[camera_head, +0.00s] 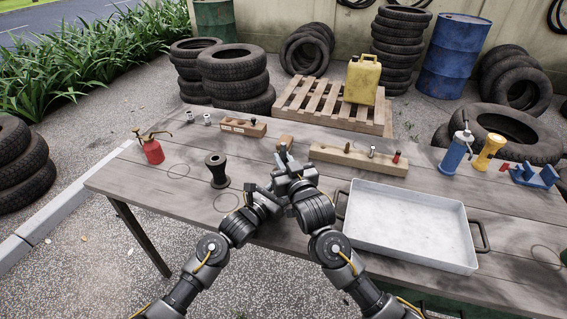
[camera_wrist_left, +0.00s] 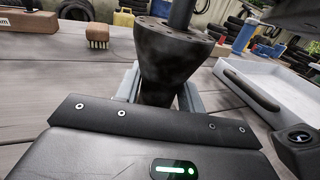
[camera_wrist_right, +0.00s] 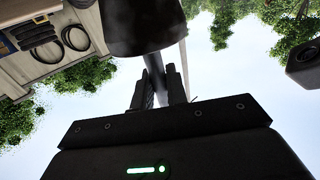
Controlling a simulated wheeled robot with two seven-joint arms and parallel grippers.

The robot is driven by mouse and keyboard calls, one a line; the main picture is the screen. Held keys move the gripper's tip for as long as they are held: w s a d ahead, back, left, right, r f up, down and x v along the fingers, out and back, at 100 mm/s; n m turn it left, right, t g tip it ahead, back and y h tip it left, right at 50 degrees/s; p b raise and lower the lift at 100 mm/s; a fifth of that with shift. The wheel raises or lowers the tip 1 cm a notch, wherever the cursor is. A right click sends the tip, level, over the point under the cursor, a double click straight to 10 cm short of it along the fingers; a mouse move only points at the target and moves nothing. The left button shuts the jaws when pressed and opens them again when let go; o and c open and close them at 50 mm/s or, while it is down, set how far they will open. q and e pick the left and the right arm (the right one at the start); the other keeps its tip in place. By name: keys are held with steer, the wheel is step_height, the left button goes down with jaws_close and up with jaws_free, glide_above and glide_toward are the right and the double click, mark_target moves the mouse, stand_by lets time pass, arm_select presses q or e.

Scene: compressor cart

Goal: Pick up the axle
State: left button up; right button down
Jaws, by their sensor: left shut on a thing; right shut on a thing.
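A grey rod that looks like the axle (camera_wrist_right: 155,68) is between the fingers of my right gripper (camera_wrist_right: 158,95) in the right wrist view; the gripper is shut on it. The rod also rises from a dark flared hub (camera_wrist_left: 165,60) in the left wrist view (camera_wrist_left: 181,14). My left gripper (camera_wrist_left: 160,90) is shut around that hub. In the head view, my right gripper (camera_head: 289,170) and left gripper (camera_head: 268,190) are close together over the table's front middle, hiding most of the held parts. How deep the rod sits in the hub is hidden.
A black spool-shaped stand (camera_head: 216,170) is on the table (camera_head: 150,190) to the left of my grippers. A grey metal tray (camera_head: 410,225) is on the right. Behind are wooden blocks (camera_head: 350,158), a red oil can (camera_head: 153,151) and a blue bottle (camera_head: 455,155).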

mark_target(284, 144)
step_height(284, 144, up, 10)
arm_select(q)
steer(key=o, duration=1.4)
steer(key=shift+c, duration=0.2)
steer(key=shift+a, duration=0.1)
steer(key=v, duration=1.2)
steer(key=shift+s+d, duration=0.1)
steer(key=shift+d, duration=0.1)
arm_select(e)
steer(key=shift+s+d+f, duration=0.1)
steer(key=shift+s+f, duration=0.05)
